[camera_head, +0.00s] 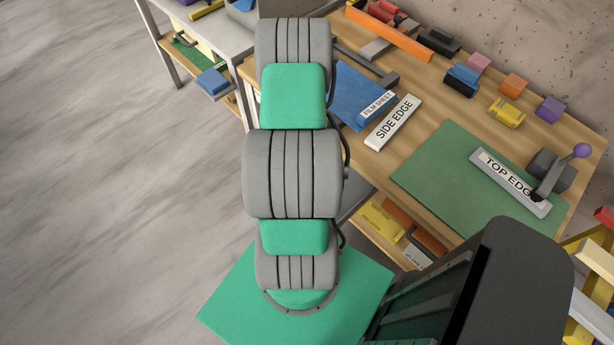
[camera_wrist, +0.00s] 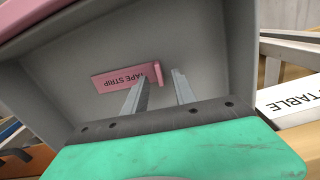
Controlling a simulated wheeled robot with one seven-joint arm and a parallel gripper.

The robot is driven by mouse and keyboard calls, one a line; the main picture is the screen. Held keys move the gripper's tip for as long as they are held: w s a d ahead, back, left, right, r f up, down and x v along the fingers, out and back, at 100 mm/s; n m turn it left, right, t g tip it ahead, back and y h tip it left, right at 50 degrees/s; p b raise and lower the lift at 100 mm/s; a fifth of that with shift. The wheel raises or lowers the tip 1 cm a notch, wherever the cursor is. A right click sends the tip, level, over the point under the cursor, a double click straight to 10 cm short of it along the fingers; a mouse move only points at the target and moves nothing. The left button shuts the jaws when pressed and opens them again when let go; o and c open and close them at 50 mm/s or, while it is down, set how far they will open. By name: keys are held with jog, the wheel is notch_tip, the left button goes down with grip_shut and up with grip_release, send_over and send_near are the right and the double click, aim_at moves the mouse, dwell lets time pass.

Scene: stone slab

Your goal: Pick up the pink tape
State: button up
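The pink tape (camera_wrist: 112,80) shows in the wrist view as a flat pink strip printed "TAPE STRIP", lying on the inner grey surface of a grey box-like holder (camera_wrist: 210,40). A small raised pink tab (camera_wrist: 158,73) stands at its right end. My gripper (camera_wrist: 160,80) is open and empty, its two fingers apart and pointing toward the strip. The pink tab appears between the fingertips, beyond them; I cannot tell the exact gap. In the head view my arm hides the gripper, and I cannot pick out the strip there.
The holder's walls surround the gripper closely. In the head view, the wooden bench (camera_head: 440,110) carries a green mat (camera_head: 448,178), a "SIDE EDGE" plate (camera_head: 394,122), a "TOP EDGE" plate (camera_head: 508,182) and several small blocks.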

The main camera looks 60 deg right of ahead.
jog(key=shift+f, duration=0.15)
grip_shut()
dwell(0.5)
